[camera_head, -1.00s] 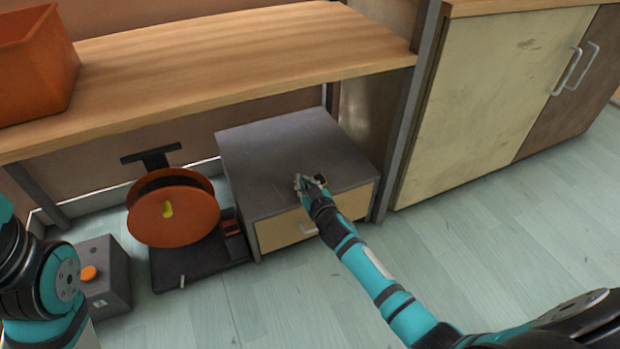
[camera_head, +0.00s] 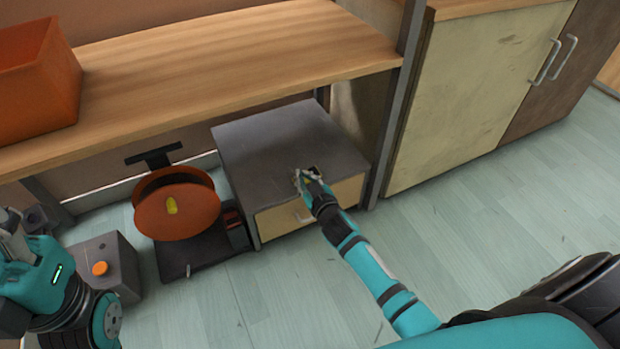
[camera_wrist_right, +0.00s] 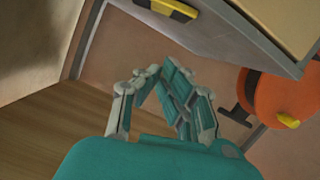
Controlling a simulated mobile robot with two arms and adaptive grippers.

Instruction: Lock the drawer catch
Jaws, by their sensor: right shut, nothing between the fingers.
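The grey drawer cabinet (camera_head: 262,142) stands on the floor under the bench. Its tan drawer front (camera_head: 278,222) looks closed, with a pale handle (camera_head: 303,216) partly behind my right arm. My right gripper (camera_head: 300,180) is shut and empty at the cabinet's top front edge. A yellow and black catch (camera_wrist_right: 172,8) shows on the cabinet in the right wrist view, cut by the top of the picture. The closed fingers (camera_wrist_right: 165,72) are below it there, with a gap in the picture; I cannot tell contact. In the head view the gripper mostly covers the catch.
Left of the cabinet are an orange reel (camera_head: 180,222) on a black base and a grey box (camera_head: 122,258) with an orange button. The wooden bench (camera_head: 220,62) is overhead, carrying an orange bin (camera_head: 40,85). Open floor lies in front and right.

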